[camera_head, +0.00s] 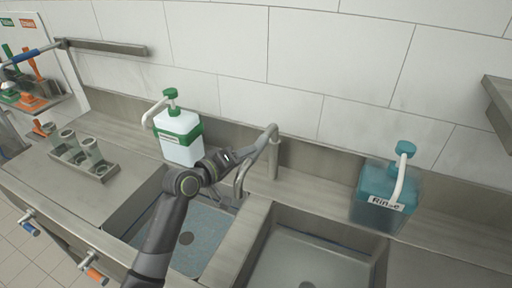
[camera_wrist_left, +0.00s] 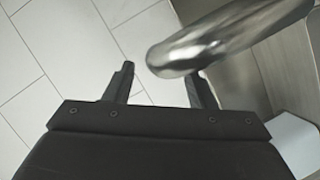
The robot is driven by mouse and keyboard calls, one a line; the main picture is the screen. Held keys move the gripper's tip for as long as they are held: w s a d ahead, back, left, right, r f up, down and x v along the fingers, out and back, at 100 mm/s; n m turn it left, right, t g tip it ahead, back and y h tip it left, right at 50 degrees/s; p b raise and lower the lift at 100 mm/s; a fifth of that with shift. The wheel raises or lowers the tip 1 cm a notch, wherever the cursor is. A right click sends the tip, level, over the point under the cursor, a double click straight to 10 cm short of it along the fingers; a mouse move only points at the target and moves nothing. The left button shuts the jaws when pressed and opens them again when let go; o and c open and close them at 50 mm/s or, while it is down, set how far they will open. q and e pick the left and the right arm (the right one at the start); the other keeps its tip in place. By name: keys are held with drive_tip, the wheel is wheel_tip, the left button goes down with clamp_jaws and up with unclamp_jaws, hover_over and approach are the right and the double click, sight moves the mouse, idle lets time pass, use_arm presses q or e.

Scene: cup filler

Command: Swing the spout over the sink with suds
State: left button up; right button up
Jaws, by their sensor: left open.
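The metal spout (camera_head: 258,146) rises from a post behind the divider between two sinks. It reaches left and bends down at the back right of the left sink (camera_head: 208,226), which holds bluish, speckled, sudsy-looking water. My left gripper (camera_head: 238,156) is at the spout's outer part, and its arm crosses over the left sink. In the left wrist view, the gripper (camera_wrist_left: 162,80) is open, with its two dark fingers apart. The shiny spout (camera_wrist_left: 225,38) comes in from the upper right, and its rounded bend shows between the fingertips. I cannot tell whether they touch.
A white soap bottle with green pump (camera_head: 178,148) stands just behind my left arm. A teal rinse bottle (camera_head: 382,192) stands right of the right sink (camera_head: 310,262). Several glasses (camera_head: 78,150) stand in a rack at left.

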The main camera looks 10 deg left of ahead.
use_arm(q)
drive_tip(key=shift+p+x, duration=0.5)
drive_tip(key=shift+x, duration=2.45)
clamp_jaws()
